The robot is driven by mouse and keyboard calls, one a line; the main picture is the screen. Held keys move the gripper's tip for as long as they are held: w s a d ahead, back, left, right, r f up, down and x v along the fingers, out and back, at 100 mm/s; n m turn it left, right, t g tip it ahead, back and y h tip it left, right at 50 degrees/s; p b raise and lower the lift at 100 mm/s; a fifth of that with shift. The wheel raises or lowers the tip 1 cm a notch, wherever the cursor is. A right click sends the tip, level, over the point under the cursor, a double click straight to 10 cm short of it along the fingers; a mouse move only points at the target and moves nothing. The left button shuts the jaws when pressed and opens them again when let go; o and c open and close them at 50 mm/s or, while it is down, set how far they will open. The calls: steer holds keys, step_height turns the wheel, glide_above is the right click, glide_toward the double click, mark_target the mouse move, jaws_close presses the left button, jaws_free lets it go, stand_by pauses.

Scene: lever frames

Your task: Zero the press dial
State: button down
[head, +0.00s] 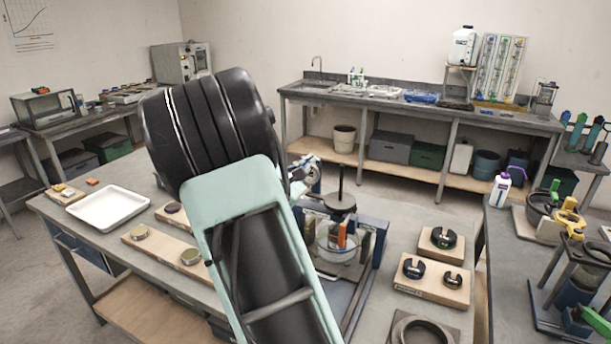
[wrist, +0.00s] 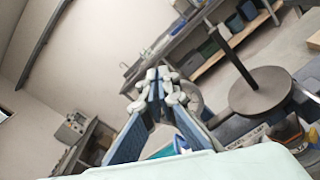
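The press (head: 379,242) stands on the middle table, with blue uprights, a vertical rod and a round dark plate (head: 338,201). A clear bowl (head: 338,252) and orange parts (head: 342,236) show under the plate. In the wrist view the plate (wrist: 260,93) and rod (wrist: 233,48) are at the right, above a partly covered label. I cannot make out the dial in either view. My gripper (head: 303,172) is just left of the rod in the head view, partly hidden by my arm. In the wrist view my gripper (wrist: 157,84) has its fingertips together, with nothing visible between them.
A white tray (head: 108,208) and wooden blocks with round pieces (head: 140,232) lie left of my arm. Blocks with slotted black weights (head: 414,268) and a ring (head: 420,332) lie right of the press. Another bench with tools (head: 505,262) stands at the right.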

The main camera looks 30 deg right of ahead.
steer(key=shift+w+a+f, duration=0.15)
steer(key=shift+w+a, duration=0.2)
steer(key=shift+w, duration=0.1)
steer(key=shift+r, duration=0.2)
steer(key=v, duration=0.3)
steer(key=b+v, duration=0.1)
steer(key=v, duration=0.1)
steer(key=shift+s+a+r, duration=0.25)
steer(key=shift+s+r, duration=0.1)
steer(key=shift+w+r, duration=0.1)
stand_by(0.3)
